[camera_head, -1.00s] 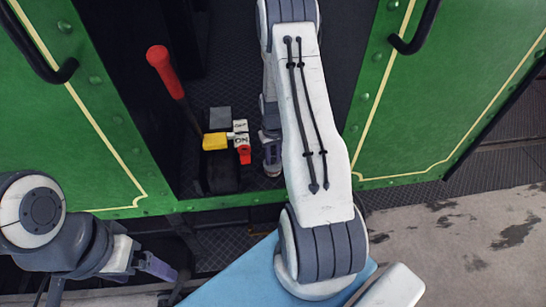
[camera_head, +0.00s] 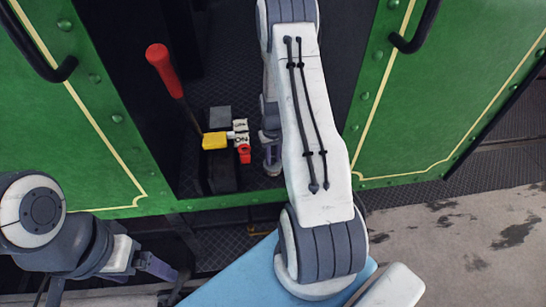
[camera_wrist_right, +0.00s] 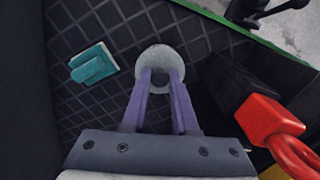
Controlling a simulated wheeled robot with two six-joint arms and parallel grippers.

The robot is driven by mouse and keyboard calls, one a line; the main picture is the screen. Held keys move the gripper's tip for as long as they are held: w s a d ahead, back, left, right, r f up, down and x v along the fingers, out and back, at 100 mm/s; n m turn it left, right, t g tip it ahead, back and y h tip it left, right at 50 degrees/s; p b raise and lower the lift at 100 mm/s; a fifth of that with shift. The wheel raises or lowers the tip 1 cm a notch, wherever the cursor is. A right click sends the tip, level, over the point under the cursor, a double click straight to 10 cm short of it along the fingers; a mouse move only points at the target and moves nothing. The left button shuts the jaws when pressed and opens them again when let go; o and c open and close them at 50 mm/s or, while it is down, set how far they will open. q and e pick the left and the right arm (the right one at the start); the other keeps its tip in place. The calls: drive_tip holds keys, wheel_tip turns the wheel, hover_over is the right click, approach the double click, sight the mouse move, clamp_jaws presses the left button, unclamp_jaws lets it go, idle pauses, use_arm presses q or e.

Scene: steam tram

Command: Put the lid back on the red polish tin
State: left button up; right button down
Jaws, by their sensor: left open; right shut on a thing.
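My right gripper (camera_wrist_right: 160,78) is shut on a round pale-grey piece (camera_wrist_right: 156,54) with a darker centre, seen between its purple fingertips in the right wrist view, close over the dark ribbed floor. It may be the lid, but I cannot tell, nor whether anything lies under it. No red polish tin can be made out. In the head view my right gripper (camera_head: 271,157) reaches down inside the green doorway, partly hidden by my arm. My left gripper (camera_head: 158,268) is open and empty at lower left, outside the doorway, apart from everything.
A black pedestal (camera_head: 221,180) with a yellow block (camera_head: 215,141), white tags and a red fitting (camera_head: 244,153) stands left of my right gripper. A red-handled lever (camera_head: 165,70) leans behind. Green panels (camera_head: 450,110) flank the opening.

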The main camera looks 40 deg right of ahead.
drive_tip(key=shift+c, duration=0.6)
unclamp_jaws()
drive_tip(key=shift+r, duration=0.15)
drive_tip(key=shift+r+p, duration=2.2)
drive_tip(key=shift+r, duration=0.55)
drive_tip(key=shift+r+p, duration=0.45)
drive_tip(key=shift+r, duration=0.2)
clamp_jaws()
